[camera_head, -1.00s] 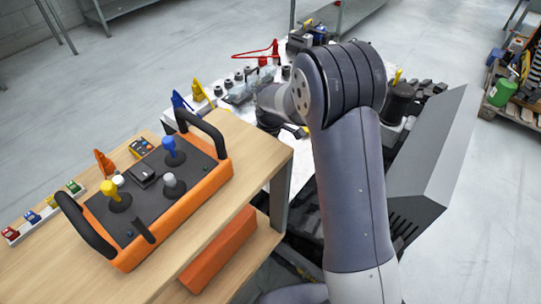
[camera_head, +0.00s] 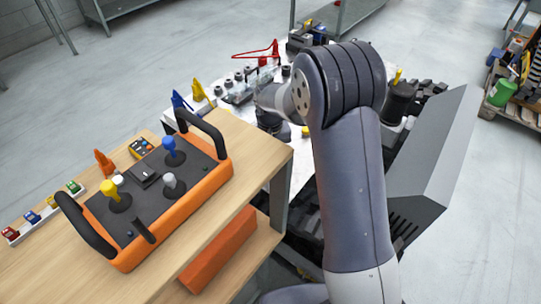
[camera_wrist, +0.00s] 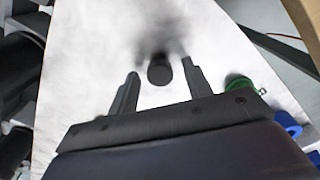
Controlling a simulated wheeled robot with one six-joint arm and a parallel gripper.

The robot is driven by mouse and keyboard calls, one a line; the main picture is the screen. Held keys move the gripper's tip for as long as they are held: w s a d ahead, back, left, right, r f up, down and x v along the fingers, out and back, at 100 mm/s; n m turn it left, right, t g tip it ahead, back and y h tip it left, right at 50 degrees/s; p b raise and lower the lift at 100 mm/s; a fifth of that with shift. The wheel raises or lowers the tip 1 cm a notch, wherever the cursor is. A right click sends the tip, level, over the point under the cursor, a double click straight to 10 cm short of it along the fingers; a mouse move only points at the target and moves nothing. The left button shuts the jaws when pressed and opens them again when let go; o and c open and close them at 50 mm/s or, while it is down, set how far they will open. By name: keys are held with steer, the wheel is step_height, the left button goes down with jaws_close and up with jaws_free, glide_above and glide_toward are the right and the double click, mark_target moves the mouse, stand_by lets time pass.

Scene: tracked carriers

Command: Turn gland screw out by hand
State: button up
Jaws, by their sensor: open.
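In the wrist view my gripper (camera_wrist: 160,80) is open, with its two dark fingers spread apart. A dark round piece (camera_wrist: 159,70) shows between and slightly beyond the fingertips, over a white surface; I cannot tell for certain that it is the gland screw. No contact with the fingers shows. In the head view my arm covers part of the white work surface (camera_head: 215,112), and my gripper's fingers cannot be made out there.
A wooden bench (camera_head: 250,150) at the left carries an orange control box (camera_head: 190,214) with joysticks. Several small dark parts and a red tool (camera_head: 257,54) lie on the white surface. A green ring-shaped item (camera_wrist: 240,84) and a blue item (camera_wrist: 287,124) are right of my gripper.

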steer(key=m, duration=0.5)
steer(key=shift+m, duration=0.4)
steer(key=m, duration=0.4)
steer(key=shift+m, duration=0.4)
steer(key=shift+c, duration=0.2)
steer(key=c, duration=0.8)
steer(key=n, duration=0.5)
steer(key=shift+n, duration=0.4)
steer(key=n, duration=0.4)
